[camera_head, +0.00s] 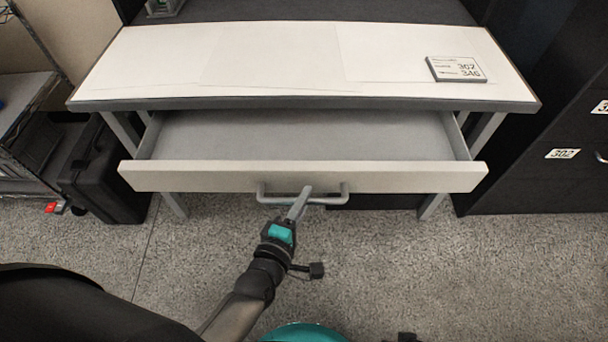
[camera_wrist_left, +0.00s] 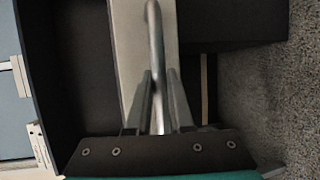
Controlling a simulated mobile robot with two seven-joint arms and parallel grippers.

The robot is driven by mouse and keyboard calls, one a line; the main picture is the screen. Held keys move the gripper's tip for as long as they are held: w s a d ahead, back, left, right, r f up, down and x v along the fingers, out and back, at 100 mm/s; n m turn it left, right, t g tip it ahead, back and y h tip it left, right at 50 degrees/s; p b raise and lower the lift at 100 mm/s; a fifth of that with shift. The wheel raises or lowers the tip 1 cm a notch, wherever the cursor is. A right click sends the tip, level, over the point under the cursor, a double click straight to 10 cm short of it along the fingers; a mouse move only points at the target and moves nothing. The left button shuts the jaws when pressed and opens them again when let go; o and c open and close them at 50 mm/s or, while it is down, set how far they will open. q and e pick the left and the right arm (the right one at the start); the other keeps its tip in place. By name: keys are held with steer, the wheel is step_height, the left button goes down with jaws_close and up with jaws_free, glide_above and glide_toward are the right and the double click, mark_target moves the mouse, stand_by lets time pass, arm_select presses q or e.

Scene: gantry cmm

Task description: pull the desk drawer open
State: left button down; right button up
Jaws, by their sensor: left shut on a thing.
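The desk drawer (camera_head: 215,177) stands pulled out from under the white desk top (camera_head: 250,60), and its grey inside shows empty in the head view. A grey bar handle (camera_head: 330,200) is fixed to the drawer's front. My left gripper (camera_head: 303,197) is shut on the handle near its middle. In the left wrist view the handle bar (camera_wrist_left: 155,50) runs down between the two fingers of my left gripper (camera_wrist_left: 158,100). My right gripper does not show clearly in either view.
A small labelled block (camera_head: 456,69) lies on the desk top at the right. A black case (camera_head: 105,175) stands on the floor left of the desk. Dark cabinets (camera_head: 555,150) stand at the right. The speckled floor in front is clear.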

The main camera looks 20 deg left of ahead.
arm_select(q)
steer(key=shift+s+d+p, duration=0.2)
steer(key=shift+s+d, duration=0.05)
steer(key=shift+s, duration=0.65)
steer(key=shift+s+d+p, duration=0.25)
steer(key=shift+s+d, duration=0.05)
steer(key=shift+s, duration=0.6)
steer(key=shift+s+d+p, duration=0.2)
steer(key=shift+s+d, duration=0.05)
steer(key=shift+s, duration=0.65)
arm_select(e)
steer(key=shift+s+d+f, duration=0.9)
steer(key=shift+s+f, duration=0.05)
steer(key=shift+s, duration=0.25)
arm_select(q)
steer(key=c, duration=0.8)
jaws_free()
